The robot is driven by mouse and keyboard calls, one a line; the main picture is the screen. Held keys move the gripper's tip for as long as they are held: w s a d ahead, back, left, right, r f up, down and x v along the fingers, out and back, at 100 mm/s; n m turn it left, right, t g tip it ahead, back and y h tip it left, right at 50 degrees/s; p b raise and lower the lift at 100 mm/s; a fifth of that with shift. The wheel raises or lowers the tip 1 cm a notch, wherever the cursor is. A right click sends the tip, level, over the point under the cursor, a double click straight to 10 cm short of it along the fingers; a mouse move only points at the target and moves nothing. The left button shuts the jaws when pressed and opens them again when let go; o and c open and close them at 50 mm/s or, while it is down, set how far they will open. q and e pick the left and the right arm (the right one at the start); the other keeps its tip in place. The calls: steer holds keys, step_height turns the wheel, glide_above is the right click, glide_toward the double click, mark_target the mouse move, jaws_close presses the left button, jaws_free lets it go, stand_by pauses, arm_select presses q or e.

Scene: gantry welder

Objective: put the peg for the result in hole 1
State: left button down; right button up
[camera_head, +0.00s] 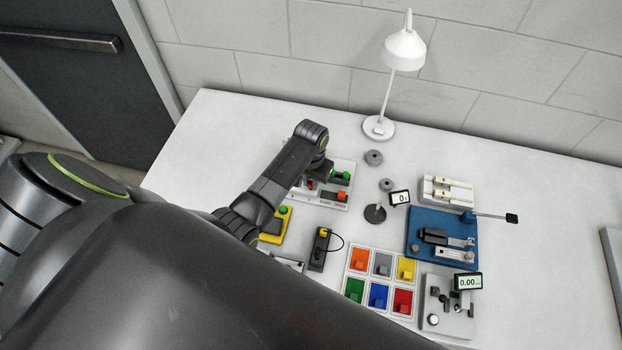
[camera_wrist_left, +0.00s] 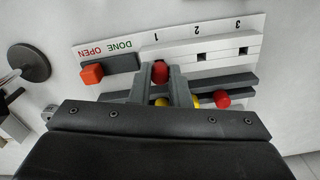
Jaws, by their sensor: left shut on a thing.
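In the left wrist view my left gripper (camera_wrist_left: 161,82) is shut on a red peg (camera_wrist_left: 160,70), below the label 1 of a white strip. Hole 1 is hidden behind the peg and fingers. I cannot tell whether the peg is above the hole or in it. Hole 2 (camera_wrist_left: 202,57) and hole 3 (camera_wrist_left: 243,51) look empty. A yellow peg (camera_wrist_left: 195,102) and another red peg (camera_wrist_left: 222,98) show near the gripper's lower edge. In the head view the left gripper (camera_head: 317,178) is over the board (camera_head: 346,165), mostly hidden by its own wrist. My right gripper is not in view.
An orange-red block (camera_wrist_left: 92,74) sits on a dark grey bar beside the OPEN and DONE labels. In the head view, a round dark stand (camera_head: 375,213), colored bins (camera_head: 379,294), a blue fixture (camera_head: 416,250) and a lamp (camera_head: 379,128) stand to the right. The table's back left is clear.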

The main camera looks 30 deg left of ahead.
arm_select(q)
steer(key=shift+f, duration=0.55)
steer(key=shift+s, duration=0.1)
stand_by(0.8)
steer(key=c, duration=1.3)
jaws_free()
steer(key=shift+f, duration=0.1)
